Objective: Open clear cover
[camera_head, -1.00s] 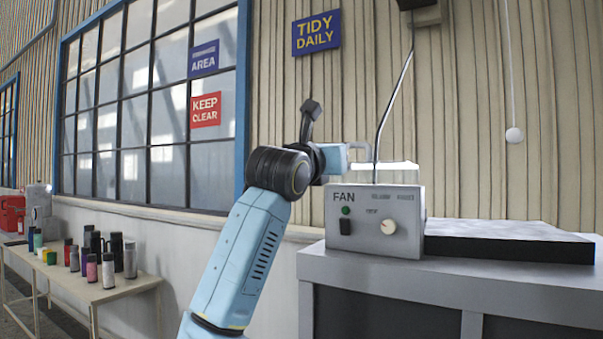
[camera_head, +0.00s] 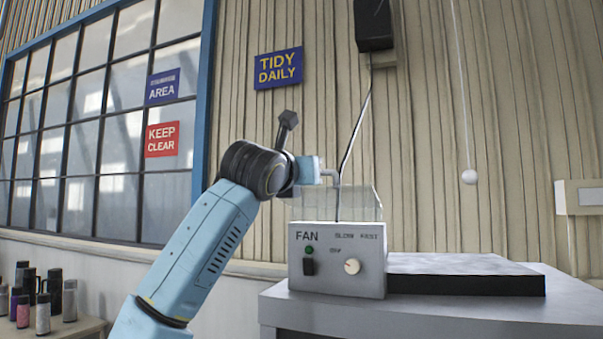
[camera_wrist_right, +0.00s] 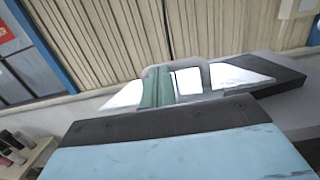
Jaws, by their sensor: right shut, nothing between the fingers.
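The grey fan box (camera_head: 337,262) has a green lamp, a black switch and a pale knob on its front. The clear cover (camera_head: 360,203) stands above the box's top as a see-through panel; its exact tilt is hard to tell. In the right wrist view the cover shows as bright, glassy patches (camera_wrist_right: 237,76). My right gripper (camera_head: 331,176) is shut and empty, at the cover's upper left. Its thin grey tip overlaps the cover's edge in the head view; I cannot tell whether they touch. My left gripper is out of view.
The box stands on a grey bench (camera_head: 430,310) beside a dark, flat-topped slab (camera_head: 465,283). A black cord (camera_head: 355,130) comes down behind the gripper tip. A white ball (camera_head: 469,177) hangs on a string at right. Bottles (camera_head: 42,312) stand on a table at lower left.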

